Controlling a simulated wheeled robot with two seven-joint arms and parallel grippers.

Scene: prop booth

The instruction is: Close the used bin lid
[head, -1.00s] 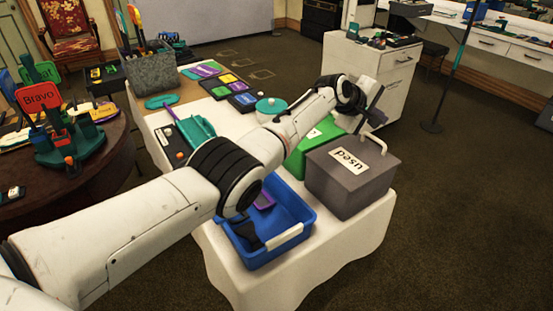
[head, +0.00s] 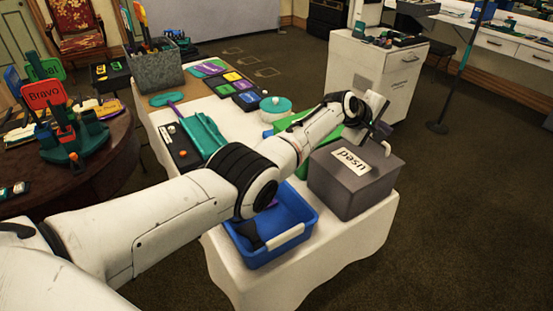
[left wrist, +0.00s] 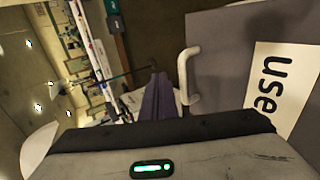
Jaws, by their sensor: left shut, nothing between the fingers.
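The used bin (head: 343,194) is a dark grey box at the right end of the white-covered table. Its grey lid carries a white "used" label (head: 367,160) and lies about level across the top in the head view; I cannot tell whether it is fully seated. The pale lid handle (head: 385,152) is at the far edge, partly behind my arm. My left gripper (head: 376,116) is shut and empty, just beyond and above that edge. In the left wrist view the shut fingers (left wrist: 157,97) are left of the handle (left wrist: 186,76), seemingly apart from it. My right gripper is out of view.
A blue open tray (head: 290,237) stands in front of the bin. A green container (head: 297,125) is behind it, partly under my arm. A teal-lidded pot (head: 274,104) stands further back. A white cabinet (head: 372,78) is beyond the table.

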